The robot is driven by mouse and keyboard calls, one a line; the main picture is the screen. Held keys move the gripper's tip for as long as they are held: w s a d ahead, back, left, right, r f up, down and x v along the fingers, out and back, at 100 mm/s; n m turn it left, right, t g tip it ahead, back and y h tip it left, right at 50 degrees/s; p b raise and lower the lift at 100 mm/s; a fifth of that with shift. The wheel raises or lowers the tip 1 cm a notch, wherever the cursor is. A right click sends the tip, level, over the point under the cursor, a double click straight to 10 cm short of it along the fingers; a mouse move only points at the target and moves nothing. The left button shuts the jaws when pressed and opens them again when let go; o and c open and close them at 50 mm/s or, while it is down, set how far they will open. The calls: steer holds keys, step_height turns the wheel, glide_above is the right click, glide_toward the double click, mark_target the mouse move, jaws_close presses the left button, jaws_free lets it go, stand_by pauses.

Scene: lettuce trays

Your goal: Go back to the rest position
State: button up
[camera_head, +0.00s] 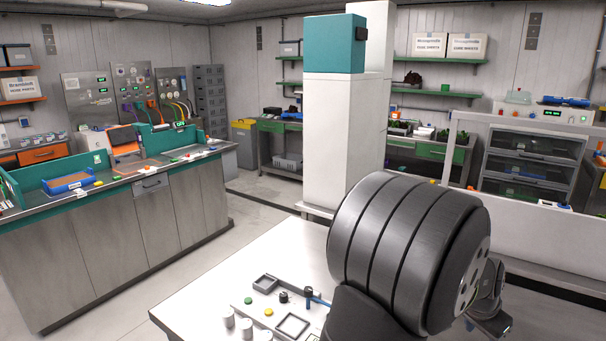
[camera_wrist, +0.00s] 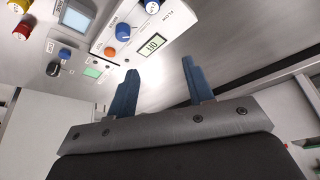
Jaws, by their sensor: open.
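My gripper (camera_wrist: 160,88) shows in the wrist view with its two blue fingers apart and nothing between them. Past the fingers are a panel and a grey surface, and the fingers look clear of both. In the head view the large dark ribbed part of my arm fills the lower right. My gripper's fingers cannot be made out there.
A white table (camera_head: 210,285) in front holds small trays, knobs and several pale cylinders. In the wrist view a white panel (camera_wrist: 128,35) has a blue knob and a lit display. A steel counter (camera_head: 105,225) stands left, with open floor between.

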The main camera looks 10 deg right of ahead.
step_height(320, 180, down, 14)
steer(key=shift+r, duration=0.15)
step_height(320, 180, up, 4)
steer(key=shift+f, duration=0.25)
steer(key=shift+r, duration=0.55)
steer(key=a+r+n+t, duration=0.1)
steer(key=a+r+n, duration=0.1)
steer(key=a+r, duration=0.7)
steer(key=a+r+n+t, duration=0.1)
steer(key=a+r+n, duration=0.3)
steer(key=a, duration=0.9)
steer(key=s+a+n, duration=0.1)
steer(key=s+a, duration=0.2)
steer(key=a, duration=0.3)
steer(key=s+a+f+n+t+y, duration=0.1)
steer(key=s+a+n, duration=0.1)
steer(key=s+a, duration=0.2)
steer(key=s+a+n+t+y, duration=0.1)
steer(key=s+a, duration=0.3)
steer(key=a, duration=0.6)
steer(key=shift+f, duration=0.2)
